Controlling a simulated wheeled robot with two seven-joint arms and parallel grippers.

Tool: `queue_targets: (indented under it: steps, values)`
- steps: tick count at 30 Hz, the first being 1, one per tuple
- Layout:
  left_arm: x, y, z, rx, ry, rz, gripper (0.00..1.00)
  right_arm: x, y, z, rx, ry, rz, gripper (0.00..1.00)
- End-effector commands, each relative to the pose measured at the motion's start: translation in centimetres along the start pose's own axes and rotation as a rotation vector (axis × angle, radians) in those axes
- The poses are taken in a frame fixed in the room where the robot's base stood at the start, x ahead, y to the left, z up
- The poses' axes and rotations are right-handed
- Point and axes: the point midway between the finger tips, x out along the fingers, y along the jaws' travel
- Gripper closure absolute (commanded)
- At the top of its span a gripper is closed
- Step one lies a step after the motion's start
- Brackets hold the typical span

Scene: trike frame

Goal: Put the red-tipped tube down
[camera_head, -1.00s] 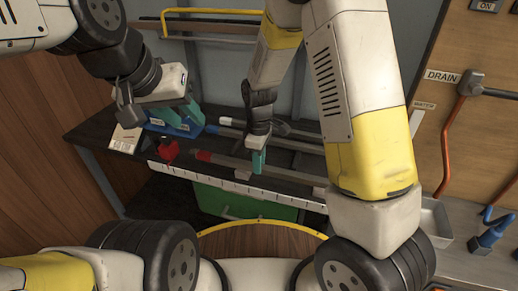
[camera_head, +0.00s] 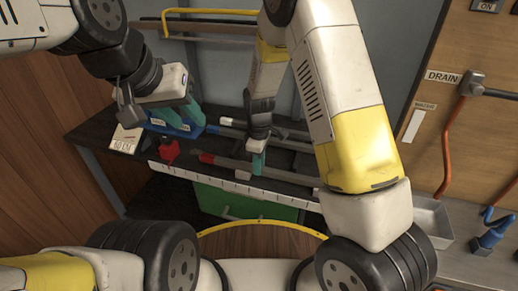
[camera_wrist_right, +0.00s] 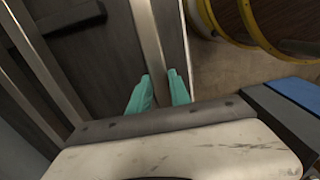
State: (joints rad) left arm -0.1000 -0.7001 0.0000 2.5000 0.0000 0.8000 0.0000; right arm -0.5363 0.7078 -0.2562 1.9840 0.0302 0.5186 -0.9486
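The red-tipped tube (camera_head: 228,162), grey with a red left end, lies low along the front of the dark bench. My right gripper (camera_head: 258,163) points down at its middle, with teal fingers on both sides. In the right wrist view the tube (camera_wrist_right: 150,35) runs between the fingertips (camera_wrist_right: 160,82), which appear to touch it. Whether the tube rests fully on the bench is hard to tell. My left gripper (camera_head: 181,114) is at the left of the bench, its teal fingers apart over a blue block (camera_head: 180,130); contact there is unclear.
A white-tipped tube (camera_head: 226,121) and a blue-tipped one (camera_head: 212,129) lie behind. A red part (camera_head: 170,151) stands at the front left. A white ruler-like strip (camera_head: 225,181) runs along the bench's front edge. A metal tray (camera_head: 432,218) is at the right.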

Motion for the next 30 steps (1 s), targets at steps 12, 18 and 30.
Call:
queue_targets:
  steps: [12, 18, 30]
  values:
    - [0.0, 0.0, 0.0, 0.000, 0.000, 0.000, 0.64, -0.1, 0.0, 0.0, 0.000, 0.000, 0.000, 0.56]
    - [0.0, 0.0, 0.0, 0.000, 0.000, 0.000, 0.64, -2.2, 0.1, -0.1, 0.001, 0.004, 0.003, 0.56]
    - [0.0, 0.0, 0.0, 0.000, 0.000, 0.000, 0.64, -10.3, 0.1, -0.1, 0.001, 0.003, 0.002, 0.56]
